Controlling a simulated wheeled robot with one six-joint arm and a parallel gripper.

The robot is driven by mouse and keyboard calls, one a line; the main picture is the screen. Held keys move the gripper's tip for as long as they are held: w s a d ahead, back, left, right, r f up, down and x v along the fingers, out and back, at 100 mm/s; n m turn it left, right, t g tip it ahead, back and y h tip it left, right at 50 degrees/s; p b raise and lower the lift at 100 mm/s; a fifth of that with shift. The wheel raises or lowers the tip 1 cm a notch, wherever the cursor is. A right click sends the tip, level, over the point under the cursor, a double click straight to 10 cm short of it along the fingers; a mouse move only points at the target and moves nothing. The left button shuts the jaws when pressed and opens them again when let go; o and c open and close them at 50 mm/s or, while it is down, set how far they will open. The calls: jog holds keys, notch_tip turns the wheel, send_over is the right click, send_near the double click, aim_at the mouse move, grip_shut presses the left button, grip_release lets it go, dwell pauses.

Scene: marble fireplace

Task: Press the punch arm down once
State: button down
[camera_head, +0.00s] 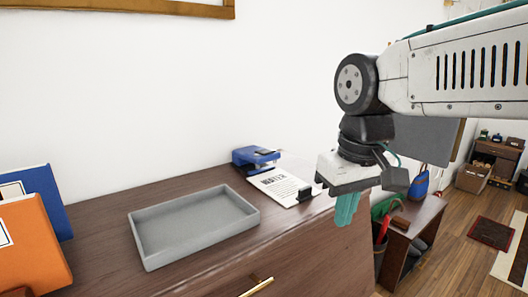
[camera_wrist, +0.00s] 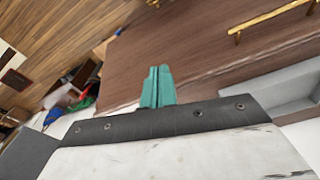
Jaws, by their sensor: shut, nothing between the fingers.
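The blue hole punch (camera_head: 255,157) stands at the back of the brown dresser top, near the white wall, with its arm at the top. It lies behind a printed white sheet. My gripper (camera_head: 346,210) has teal fingers that are closed together and empty. In the head view it is to the right of the punch and the sheet, near the dresser's right end, and apart from the punch. The closed fingers also show in the wrist view (camera_wrist: 158,86), pointing toward the dresser. I do not see the punch in the wrist view.
The printed sheet (camera_head: 283,184) lies on the dresser (camera_head: 98,212), with a small black object (camera_head: 305,193) at its edge. A grey tray (camera_head: 152,254) stands left of it. Blue and orange binders (camera_head: 30,245) stand at far left. A brass handle (camera_head: 257,287) is on the front.

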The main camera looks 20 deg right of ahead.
jog(key=w+a+r+n, duration=0.1)
jog(key=w+r, duration=0.3)
jog(key=w, duration=0.4)
jog(key=w+r, duration=0.3)
jog(key=w, duration=0.4)
jog(key=n, duration=0.2)
send_near(266, 151)
jog(key=shift+r, duration=0.3)
jog(key=shift+d+f, duration=0.1)
jog(key=shift+w+f, duration=0.15)
jog(key=shift+f, duration=1.55)
jog(key=shift+w+f, duration=0.1)
jog(key=shift+f, duration=1.6)
jog(key=shift+f, duration=0.1)
